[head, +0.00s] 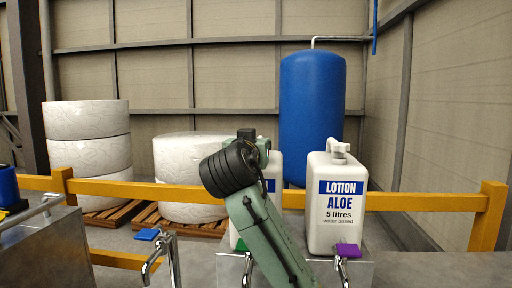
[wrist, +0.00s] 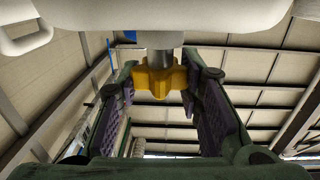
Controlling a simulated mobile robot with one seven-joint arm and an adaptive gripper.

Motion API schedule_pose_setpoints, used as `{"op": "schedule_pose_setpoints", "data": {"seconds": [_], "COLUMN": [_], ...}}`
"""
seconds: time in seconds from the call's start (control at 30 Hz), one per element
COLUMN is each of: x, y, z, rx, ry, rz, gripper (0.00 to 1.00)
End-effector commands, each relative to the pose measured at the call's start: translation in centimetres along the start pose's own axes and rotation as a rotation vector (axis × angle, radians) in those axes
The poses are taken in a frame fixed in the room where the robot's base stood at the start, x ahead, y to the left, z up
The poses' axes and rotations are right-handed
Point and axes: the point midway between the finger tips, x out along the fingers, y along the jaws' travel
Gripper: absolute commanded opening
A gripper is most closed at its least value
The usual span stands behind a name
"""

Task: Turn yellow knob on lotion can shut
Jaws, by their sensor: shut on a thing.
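In the wrist view the yellow knob (wrist: 158,82) hangs on a grey stem under a white can (wrist: 170,14). My gripper (wrist: 160,74) has its two padded fingers on either side of the knob and is shut on it. In the head view a white lotion can (head: 270,170) stands mostly hidden behind my arm, and the yellow knob is hidden there. A second white can (head: 335,205), labelled LOTION ALOE, stands to its right.
Metal taps with a blue lever (head: 147,234) and a purple lever (head: 347,250) stand near the arm. A yellow rail (head: 420,201) runs behind. A blue tank (head: 312,110) and white rolls (head: 87,140) on pallets are at the back.

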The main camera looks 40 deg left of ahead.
Motion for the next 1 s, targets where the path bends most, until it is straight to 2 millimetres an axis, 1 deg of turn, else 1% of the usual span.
{"op": "schedule_pose_setpoints", "data": {"seconds": [0.03,0.6,0.8,1.0], "x": [-0.05,0.09,0.11,0.1], "y": [-0.38,-0.35,-0.29,-0.21], "z": [0.11,-0.14,-0.12,-0.12], "rx": [-0.002,-0.005,-0.005,-0.004], "ry": [-0.002,-0.003,-0.003,-0.001], "rz": [0.041,0.576,0.727,0.831], "gripper": [0.05,0.05,0.05,0.05]}}
